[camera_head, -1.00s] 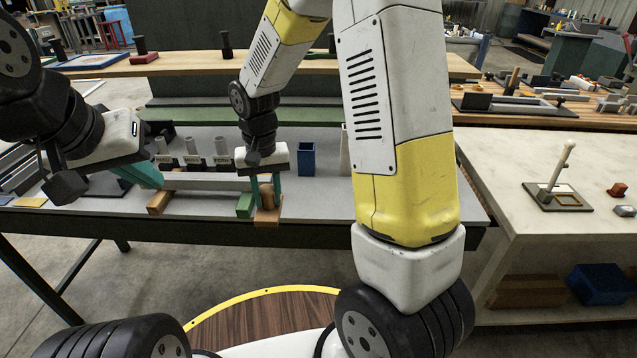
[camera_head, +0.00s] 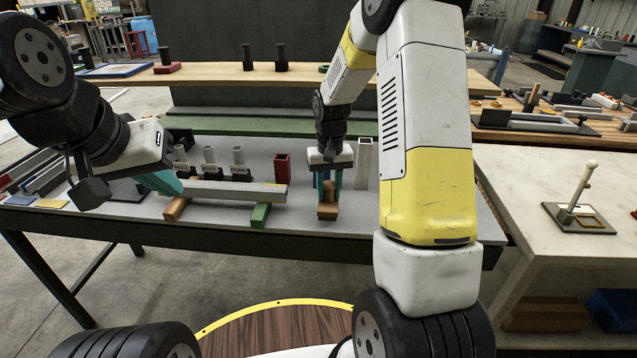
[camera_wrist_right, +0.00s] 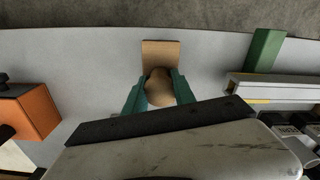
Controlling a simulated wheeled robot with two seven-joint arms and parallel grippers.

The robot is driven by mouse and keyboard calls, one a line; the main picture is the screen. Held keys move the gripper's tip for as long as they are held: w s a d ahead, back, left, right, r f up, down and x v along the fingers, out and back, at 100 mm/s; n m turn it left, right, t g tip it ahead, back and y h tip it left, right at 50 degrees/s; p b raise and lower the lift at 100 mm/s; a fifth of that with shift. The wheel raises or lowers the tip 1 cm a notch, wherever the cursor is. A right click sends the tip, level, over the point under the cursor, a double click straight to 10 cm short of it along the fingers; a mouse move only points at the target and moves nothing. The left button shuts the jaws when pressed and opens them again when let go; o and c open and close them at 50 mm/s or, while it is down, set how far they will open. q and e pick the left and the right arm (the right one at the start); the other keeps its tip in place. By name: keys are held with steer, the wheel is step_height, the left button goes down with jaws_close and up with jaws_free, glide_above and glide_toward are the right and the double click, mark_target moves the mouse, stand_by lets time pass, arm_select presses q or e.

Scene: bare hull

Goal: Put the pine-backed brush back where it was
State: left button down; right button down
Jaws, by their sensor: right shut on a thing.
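The pine-backed brush (camera_head: 327,211) is a light wooden block with a rounded wooden knob. My right gripper (camera_head: 327,194) is shut on its knob, with a teal finger on each side. In the right wrist view the brush (camera_wrist_right: 160,54) points toward the bench's front edge. I cannot tell whether its underside touches the bench. My left gripper (camera_head: 163,182) hangs at the left over the bench. Its teal fingers show from the side, so its opening is unclear.
A grey bar (camera_head: 235,192) rests across a brown block (camera_head: 176,209) and a green block (camera_head: 260,215), left of the brush. A red container (camera_head: 282,167) and a pale post (camera_head: 363,165) stand behind. An orange block (camera_wrist_right: 36,106) shows in the right wrist view. Bare grey benchtop (camera_head: 295,212) lies around the brush.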

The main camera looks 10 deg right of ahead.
steer(key=shift+f, duration=0.9)
steer(key=c, duration=1)
jaws_free()
steer(key=shift+f, duration=0.15)
steer(key=shift+c, duration=0.2)
step_height(320, 180, up, 12)
steer(key=shift+f, duration=0.1)
steer(key=s+r+t+y, duration=0.1)
steer(key=s+r+t, duration=0.2)
steer(key=s+r, duration=0.9)
steer(key=s+a+r+t+y, duration=0.1)
steer(key=s+a+t, duration=0.1)
steer(key=s, duration=1)
steer(key=shift+s+a+r+n+t, duration=0.15)
steer(key=shift+r+n+t, duration=0.05)
steer(key=shift+n+t, duration=0.25)
